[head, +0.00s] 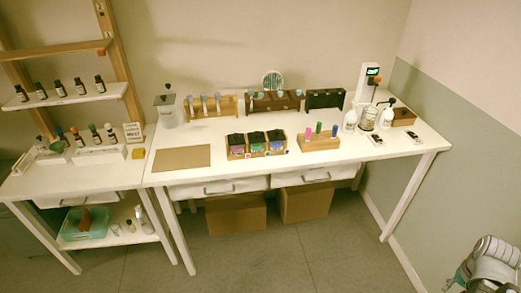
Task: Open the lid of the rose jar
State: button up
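No label can be read as rose at this size. A wooden tray (262,157) near the middle of the long white table holds three dark-topped containers: one with a pink-purple label (237,152), one with a green label (257,150) and one with a blue label (276,147). A clear jar with a dark knobbed lid (168,112) stands at the table's left back, its lid on. My gripper (455,281) seems to show at the lower right beside my grey arm, far from the table. Its fingers are too small and partly cut off to judge.
A wooden block with pink, green and blue sticks (319,143) stands right of the tray. White bottles (350,121) and a glass vessel (369,118) are at the right. A brown mat (182,158) lies at the left. Floor before the table (300,245) is clear.

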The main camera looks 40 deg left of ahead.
aim_at(236, 139)
jog(key=z, duration=0.45)
jog(key=i, duration=0.05)
jog(key=u, duration=2.15)
